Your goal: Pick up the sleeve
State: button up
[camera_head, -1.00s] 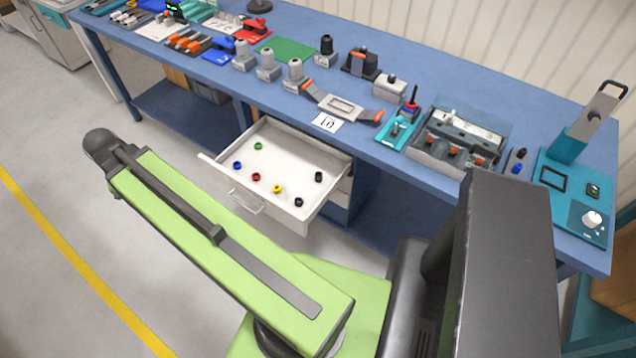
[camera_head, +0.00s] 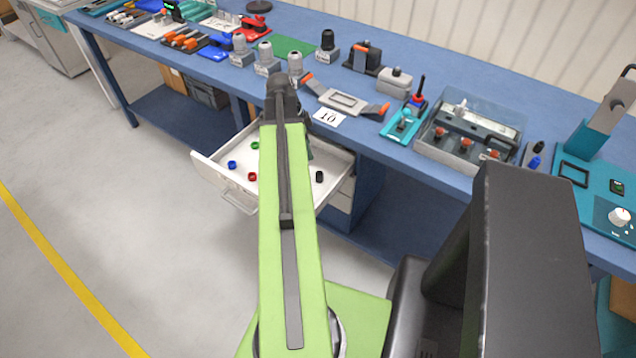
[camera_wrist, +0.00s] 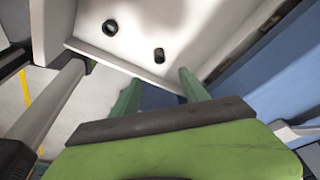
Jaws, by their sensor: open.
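Several small ring-like sleeves lie in the open white drawer (camera_head: 205,172). In the head view I see a blue one (camera_head: 232,165), a red one (camera_head: 252,176), a green one (camera_head: 255,146) and a black one (camera_head: 319,176). My arm covers the middle of the drawer. In the wrist view two black sleeves show, one at upper left (camera_wrist: 110,28) and one nearer the middle (camera_wrist: 158,55). My gripper (camera_wrist: 159,85) is open and empty, its two green fingers apart near the drawer's edge. The sleeves lie beyond the fingertips, apart from them.
The blue workbench (camera_head: 400,60) above the drawer holds cable glands, a grey bracket, a clear-sided box (camera_head: 465,135) and a teal press. A white card (camera_head: 328,117) marked 10 lies at its edge. The floor left of the bench is clear.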

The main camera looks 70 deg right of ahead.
aim_at(319, 174)
jog(key=b+x, duration=1.3)
jog(key=x, duration=0.2)
jog(key=shift+w+f+b, duration=0.1)
jog(key=shift+f+b, duration=0.25)
jog(key=shift+f, duration=0.05)
jog(key=shift+r, duration=0.2)
grip_shut()
